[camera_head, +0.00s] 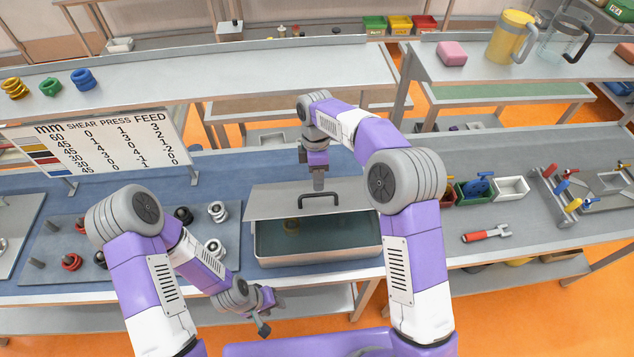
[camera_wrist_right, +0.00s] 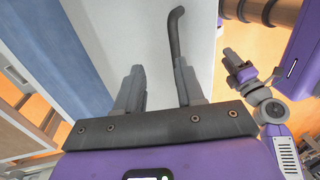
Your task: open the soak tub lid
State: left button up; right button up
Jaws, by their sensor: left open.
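The soak tub (camera_head: 315,255) is a grey rectangular basin with dark liquid, on the blue bench top. Its grey lid (camera_head: 270,203) is tilted up at the back, leaving the front of the basin uncovered. The lid has a dark handle (camera_head: 318,199). My right gripper (camera_head: 318,186) is just behind the top of the handle. In the right wrist view its fingers (camera_wrist_right: 158,88) are apart, with the handle (camera_wrist_right: 177,35) near the right finger; I cannot tell whether they touch. My left gripper (camera_head: 270,312) is open and empty in front of the bench, below the tub.
A peg board (camera_head: 60,245) with dark, red and light rings is left of the tub. A sign (camera_head: 95,145) stands behind it. To the right are small bins (camera_head: 475,190) and a red-handled tool (camera_head: 487,234). Shelves run along the back.

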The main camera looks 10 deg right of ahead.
jog(key=r, duration=0.5)
jog(key=shift+w+a+r, duration=0.1)
jog(key=shift+w+r, duration=0.1)
jog(key=shift+w, duration=0.15)
jog(key=shift+s, duration=0.1)
